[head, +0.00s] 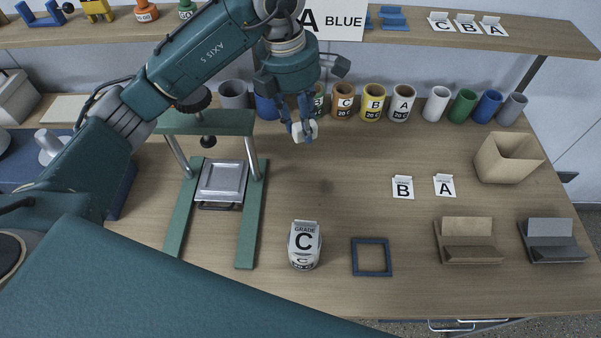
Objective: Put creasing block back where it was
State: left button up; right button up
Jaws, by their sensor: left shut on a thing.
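My left gripper (301,125) points down over the back middle of the table. It is shut on a small pale block (311,127), which appears to be the creasing block. The fingers cover part of the block. It seems to be held above the table, but the exact height is hard to tell. My right gripper is not in view.
A green press frame (250,220) stands left of centre. A row of cups, including a yellow one (373,102), lines the back. A bag marked C (304,245) and a dark square frame (371,257) are in front. The table between them is clear.

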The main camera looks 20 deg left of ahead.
pick_arm(q)
notch_tip(320, 180, down, 2)
jog(key=shift+s+a+p, duration=0.1)
jog(key=shift+s+p, duration=0.05)
jog(key=shift+p, duration=0.3)
notch_tip(320, 180, down, 13)
jog(key=p, duration=0.3)
jog(key=shift+p, duration=0.35)
jog(key=shift+f, duration=0.3)
notch_tip(320, 180, down, 3)
jog(key=shift+f+p, duration=0.2)
jog(key=shift+p, duration=0.4)
jog(key=shift+f, duration=0.4)
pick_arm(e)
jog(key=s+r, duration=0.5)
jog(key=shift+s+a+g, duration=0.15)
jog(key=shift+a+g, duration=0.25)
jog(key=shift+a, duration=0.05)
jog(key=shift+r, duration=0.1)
